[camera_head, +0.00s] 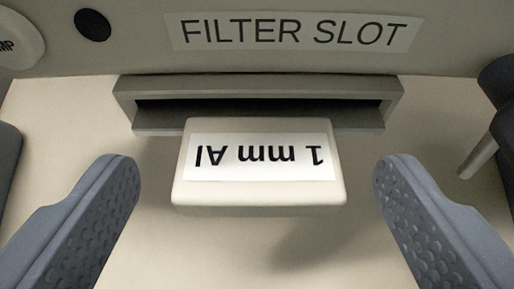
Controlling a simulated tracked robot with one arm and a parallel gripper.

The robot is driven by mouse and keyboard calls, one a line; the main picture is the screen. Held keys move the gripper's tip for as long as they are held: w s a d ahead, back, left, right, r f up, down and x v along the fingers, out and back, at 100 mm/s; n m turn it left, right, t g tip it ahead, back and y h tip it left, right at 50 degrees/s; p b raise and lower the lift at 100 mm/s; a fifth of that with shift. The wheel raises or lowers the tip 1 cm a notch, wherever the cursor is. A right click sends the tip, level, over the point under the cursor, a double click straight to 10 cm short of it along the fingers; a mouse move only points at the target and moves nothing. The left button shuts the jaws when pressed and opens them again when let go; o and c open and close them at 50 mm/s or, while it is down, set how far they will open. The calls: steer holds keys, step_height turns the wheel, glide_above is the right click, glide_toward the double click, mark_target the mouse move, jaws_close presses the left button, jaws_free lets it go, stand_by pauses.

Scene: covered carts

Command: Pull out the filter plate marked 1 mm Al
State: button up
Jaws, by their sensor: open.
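The filter plate (258,197) is a cream block with a white label reading "1 mm Al", which appears upside down. It sticks out of the filter slot (125,102), a dark horizontal opening with a raised grey frame. The part of the plate inside the slot is hidden. My gripper (257,178) is open. Its two grey, dimpled fingers stand left and right of the plate, with a clear gap on each side, and touch nothing that I can see.
A "FILTER SLOT" label (292,32) is on the panel above the slot. A black round spot (92,25) and a partly cut-off round piece marked "MP" (18,38) are at upper left. A dark handle-like part (497,85) stands at the right edge.

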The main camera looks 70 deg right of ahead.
steer(key=shift+w+d, duration=0.1)
steer(key=shift+d, duration=0.05)
steer(key=c, duration=1.1)
steer(key=shift+f, duration=0.1)
steer(key=shift+c, duration=0.2)
steer(key=shift+s+a+b, duration=0.2)
steer(key=shift+a+b, duration=0.15)
steer(key=shift+a, duration=0.1)
steer(key=shift+s+a+b, duration=0.4)
steer(key=shift+a+b, duration=0.2)
steer(key=shift+a, duration=0.3)
steer(key=shift+s+a+b, duration=0.35)
steer(key=shift+a+b, duration=0.2)
steer(key=shift+a, duration=0.3)
steer(key=shift+s+a, duration=0.15)
steer(key=shift+a, duration=0.15)
steer(key=shift+s+a+b, duration=0.3)
steer(key=shift+a+b, duration=0.2)
steer(key=shift+a, duration=0.3)
steer(key=shift+s+a+b, duration=0.35)
steer(key=shift+a+b, duration=0.2)
steer(key=shift+a, duration=0.2)
steer(key=shift+s+a+b, duration=0.3)
steer(key=shift+a+b, duration=0.2)
steer(key=shift+a, duration=0.3)
